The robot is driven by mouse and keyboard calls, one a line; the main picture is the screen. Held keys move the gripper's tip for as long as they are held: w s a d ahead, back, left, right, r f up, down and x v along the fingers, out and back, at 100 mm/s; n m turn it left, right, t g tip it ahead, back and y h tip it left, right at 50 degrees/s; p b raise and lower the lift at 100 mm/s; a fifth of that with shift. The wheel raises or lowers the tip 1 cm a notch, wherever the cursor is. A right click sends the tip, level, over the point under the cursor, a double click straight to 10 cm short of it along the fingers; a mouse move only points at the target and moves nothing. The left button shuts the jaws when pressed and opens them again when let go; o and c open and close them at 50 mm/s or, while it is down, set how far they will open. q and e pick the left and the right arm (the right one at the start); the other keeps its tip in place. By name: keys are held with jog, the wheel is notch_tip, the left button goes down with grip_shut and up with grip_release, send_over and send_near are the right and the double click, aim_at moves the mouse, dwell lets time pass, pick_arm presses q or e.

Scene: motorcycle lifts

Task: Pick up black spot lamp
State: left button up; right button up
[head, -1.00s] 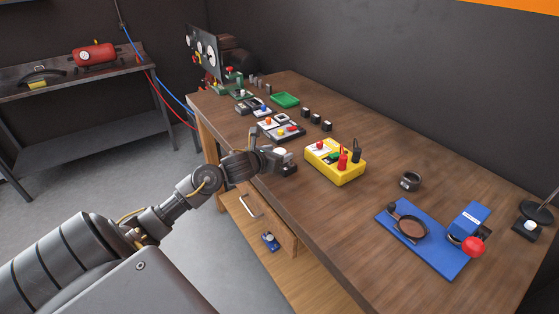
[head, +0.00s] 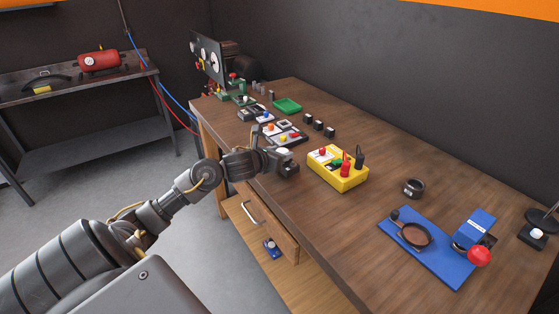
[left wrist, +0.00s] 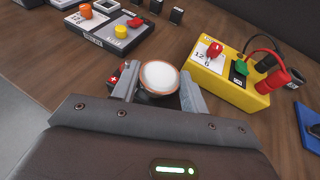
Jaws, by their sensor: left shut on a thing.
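My left gripper (head: 287,166) is at the near left edge of the wooden workbench, left of the yellow box. It is shut on the black spot lamp, whose round pale lens with a copper-coloured rim (left wrist: 159,77) faces up between the two fingers in the left wrist view. In the head view only the lamp's pale top (head: 282,152) shows clearly. The fingers hide most of its dark body. I cannot tell whether its underside touches the bench. My right gripper is not in view.
The yellow box (head: 330,177) with red and black plugs stands close to the right of the gripper. Control boxes (head: 284,136) lie behind it. A blue board (head: 427,258) and a dark ring (head: 413,187) are farther right. An open drawer (head: 263,229) hangs below the bench edge.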

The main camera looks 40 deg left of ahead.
pick_arm(q)
jog(key=s+d+r+p, duration=0.5)
jog(key=s+r, duration=0.5)
jog(key=s, duration=0.3)
jog(key=shift+d+r+p, duration=0.15)
jog(key=shift+r+p, duration=0.2)
jog(key=shift+p, duration=0.35)
